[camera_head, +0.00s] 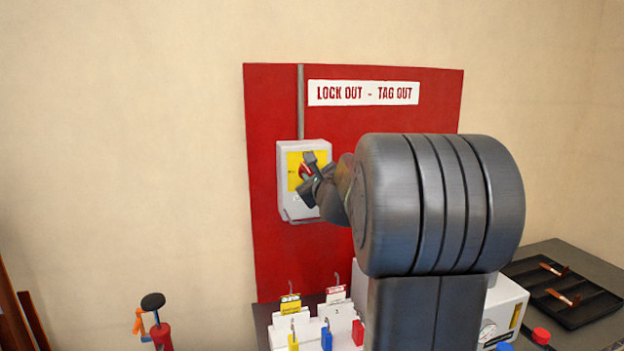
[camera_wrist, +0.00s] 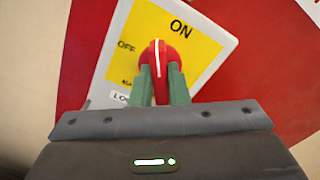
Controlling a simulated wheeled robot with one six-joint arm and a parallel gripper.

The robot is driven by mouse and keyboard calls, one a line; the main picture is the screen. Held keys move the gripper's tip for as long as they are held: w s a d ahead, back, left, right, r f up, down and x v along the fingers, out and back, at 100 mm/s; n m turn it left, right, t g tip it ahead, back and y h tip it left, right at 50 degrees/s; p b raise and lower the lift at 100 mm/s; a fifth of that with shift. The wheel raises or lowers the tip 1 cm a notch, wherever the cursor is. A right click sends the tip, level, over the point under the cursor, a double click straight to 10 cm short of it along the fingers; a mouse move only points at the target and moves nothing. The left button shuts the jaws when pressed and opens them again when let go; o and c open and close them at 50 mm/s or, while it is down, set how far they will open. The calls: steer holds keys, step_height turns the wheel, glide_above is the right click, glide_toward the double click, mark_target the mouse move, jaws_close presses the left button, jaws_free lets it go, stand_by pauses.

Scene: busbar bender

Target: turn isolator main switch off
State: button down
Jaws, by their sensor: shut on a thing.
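The isolator main switch is a grey box (camera_head: 287,207) with a yellow plate (camera_head: 293,158) on the red board. In the wrist view its red knob (camera_wrist: 178,55) carries a white line, and the yellow plate (camera_wrist: 205,50) reads ON at the top and OFF to the left. The white line points up in that view, between the two words. My gripper (camera_wrist: 159,90) is shut on the red knob, its greenish fingers on either side of it. In the head view my gripper (camera_head: 308,172) is at the box and partly hides the knob.
A red board (camera_head: 350,125) with a LOCK OUT - TAG OUT sign (camera_head: 363,93) stands against the wall. Below are tags and padlocks on a white holder (camera_head: 312,323). A black tray (camera_head: 565,290) lies at the right. An orange-and-red tool (camera_head: 160,332) stands lower left.

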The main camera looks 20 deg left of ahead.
steer(key=n+b, duration=0.6)
steer(key=n, duration=0.5)
steer(key=shift+f, duration=0.1)
stand_by(0.5)
steer(key=c, duration=1.4)
jaws_free()
steer(key=shift+s, duration=0.1)
steer(key=b+v, duration=0.2)
steer(key=v, duration=1.1)
steer(key=shift+s+d, duration=0.2)
steer(key=shift+s, duration=0.05)
